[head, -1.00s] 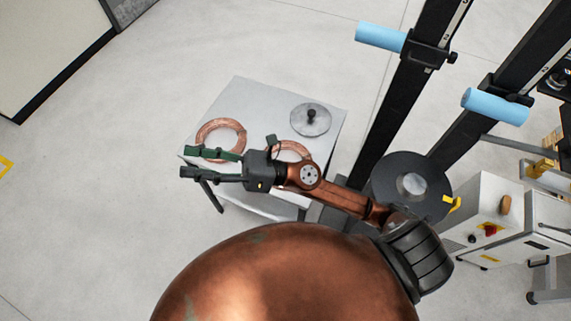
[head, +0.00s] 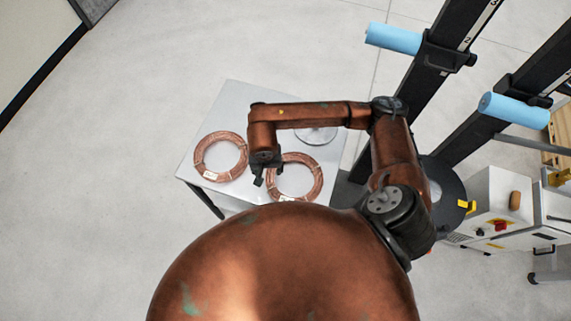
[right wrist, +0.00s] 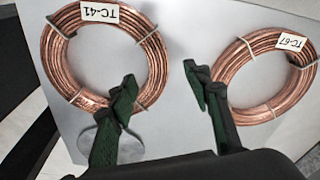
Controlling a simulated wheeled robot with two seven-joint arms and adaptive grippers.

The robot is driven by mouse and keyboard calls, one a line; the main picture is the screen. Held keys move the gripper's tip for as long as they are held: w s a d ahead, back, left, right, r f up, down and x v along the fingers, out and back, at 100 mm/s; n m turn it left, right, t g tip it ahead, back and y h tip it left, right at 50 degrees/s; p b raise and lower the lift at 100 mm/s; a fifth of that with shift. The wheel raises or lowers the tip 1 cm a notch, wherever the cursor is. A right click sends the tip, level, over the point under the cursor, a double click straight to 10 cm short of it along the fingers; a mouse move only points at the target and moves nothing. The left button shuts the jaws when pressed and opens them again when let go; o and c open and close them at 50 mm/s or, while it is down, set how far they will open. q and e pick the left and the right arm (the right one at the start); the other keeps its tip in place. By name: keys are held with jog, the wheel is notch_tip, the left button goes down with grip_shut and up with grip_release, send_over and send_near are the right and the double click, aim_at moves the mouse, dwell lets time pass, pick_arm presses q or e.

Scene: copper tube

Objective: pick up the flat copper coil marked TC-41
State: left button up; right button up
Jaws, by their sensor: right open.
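The flat copper coil marked TC-41 (right wrist: 57,40) lies on a pale table at the left of the right wrist view, its white tag at the top. In the head view it is the right-hand coil (head: 316,172). My right gripper (right wrist: 160,88) is open and empty, pointing down over the table. It also shows in the head view (head: 263,176), at the left side of this coil. In the wrist view the left finger overlaps the coil's lower right part; the right finger is over the gap beside the other coil. Finger height is unclear. My left gripper is not visible.
A second coil marked TC-67 (right wrist: 240,50) lies beside it, on the left in the head view (head: 203,148). A grey disc (head: 318,139) lies behind, partly hidden by my arm. A black stand with blue rollers (head: 393,38) rises right of the table (head: 226,98).

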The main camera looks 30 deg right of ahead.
aim_at(270, 179)
jog(key=shift+f, duration=0.45)
jog(key=s+f, duration=0.2)
jog(key=shift+d+f, duration=0.15)
jog(key=shift+f, duration=0.25)
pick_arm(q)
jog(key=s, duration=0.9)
pick_arm(e)
jog(key=shift+w+f+p, duration=0.3)
jog(key=shift+w+f, duration=0.15)
jog(key=shift+f, duration=0.4)
jog(key=shift+w+f, duration=0.75)
jog(key=shift+f, duration=0.25)
jog(key=shift+s+r, duration=0.2)
jog(key=shift+s, duration=0.15)
jog(key=shift+w+f, duration=0.1)
jog(key=shift+w, duration=0.05)
jog(key=shift+c, duration=1.1)
jog(key=c, duration=0.9)
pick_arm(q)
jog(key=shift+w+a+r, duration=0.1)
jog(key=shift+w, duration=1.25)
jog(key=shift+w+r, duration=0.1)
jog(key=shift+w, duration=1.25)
pick_arm(e)
grip_shut()
